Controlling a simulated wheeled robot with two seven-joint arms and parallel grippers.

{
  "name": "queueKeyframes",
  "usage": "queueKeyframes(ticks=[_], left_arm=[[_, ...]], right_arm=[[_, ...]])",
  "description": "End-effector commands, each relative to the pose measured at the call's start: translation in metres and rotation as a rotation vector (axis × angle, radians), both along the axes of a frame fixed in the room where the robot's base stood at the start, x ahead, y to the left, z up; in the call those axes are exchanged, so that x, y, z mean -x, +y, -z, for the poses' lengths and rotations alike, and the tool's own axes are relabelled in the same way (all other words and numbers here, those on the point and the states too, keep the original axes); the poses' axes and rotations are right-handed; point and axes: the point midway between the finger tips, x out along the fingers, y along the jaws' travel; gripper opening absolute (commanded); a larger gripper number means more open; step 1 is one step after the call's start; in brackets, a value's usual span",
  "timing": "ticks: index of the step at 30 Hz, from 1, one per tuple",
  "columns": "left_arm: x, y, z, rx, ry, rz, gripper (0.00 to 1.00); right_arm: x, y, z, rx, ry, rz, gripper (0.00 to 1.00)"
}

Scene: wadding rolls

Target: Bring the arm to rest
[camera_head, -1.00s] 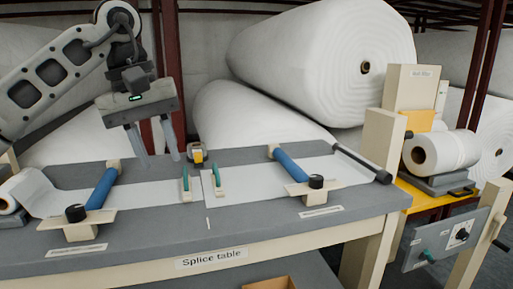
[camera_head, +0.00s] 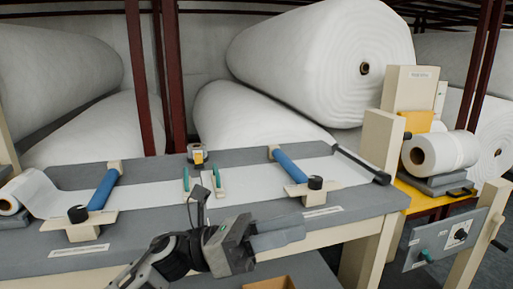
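My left arm comes in low from the left, in front of the splice table (camera_head: 375,208). My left gripper (camera_head: 290,234) is near the table's front edge, its grey fingers pointing right. The fingers overlap in this view, so their gap cannot be judged. No held object shows. My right gripper is not in view.
Blue rollers (camera_head: 103,189) and (camera_head: 290,165), green-handled clamps (camera_head: 218,178) and a yellow tape measure (camera_head: 197,154) are on the table. A small wadding roll (camera_head: 440,152) sits on the yellow stand at right. Large rolls (camera_head: 310,62) fill the back. An open box (camera_head: 270,283) is below.

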Motion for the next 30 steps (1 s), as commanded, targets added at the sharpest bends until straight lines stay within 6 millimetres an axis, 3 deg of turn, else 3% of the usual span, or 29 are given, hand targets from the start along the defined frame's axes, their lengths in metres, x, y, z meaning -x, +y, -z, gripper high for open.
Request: queueKeyframes(ticks=[1,5,8,10,15,18,21,24,25,30], left_arm=[[-0.002,0.007,0.007,0.101,0.212,-0.035,0.34],[-0.02,0.04,0.038,0.37,0.776,-0.121,0.34],[-0.026,0.073,0.083,0.59,1.21,-0.179,0.34],[-0.022,0.098,0.124,0.755,1.506,-0.216,0.34],[0.026,0.147,0.229,1.173,2.132,-0.314,0.34],[0.064,0.164,0.272,1.385,2.377,-0.364,0.34],[0.097,0.173,0.3,1.547,2.537,-0.406,0.34],[0.117,0.178,0.313,1.646,2.621,-0.429,0.34],[0.121,0.178,0.316,-1.658,-2.628,0.436,0.34],[0.126,0.179,0.319,-1.649,-2.595,0.432,0.34]], right_arm=[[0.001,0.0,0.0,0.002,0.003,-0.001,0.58],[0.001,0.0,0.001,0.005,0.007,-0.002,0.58],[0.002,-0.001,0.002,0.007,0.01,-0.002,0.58],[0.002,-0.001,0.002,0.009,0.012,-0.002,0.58],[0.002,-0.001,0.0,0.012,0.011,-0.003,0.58],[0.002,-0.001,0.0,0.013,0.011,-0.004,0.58],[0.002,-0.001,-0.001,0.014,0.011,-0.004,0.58],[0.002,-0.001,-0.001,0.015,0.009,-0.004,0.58],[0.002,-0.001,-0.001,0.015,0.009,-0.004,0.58],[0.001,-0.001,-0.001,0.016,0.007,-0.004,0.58]])
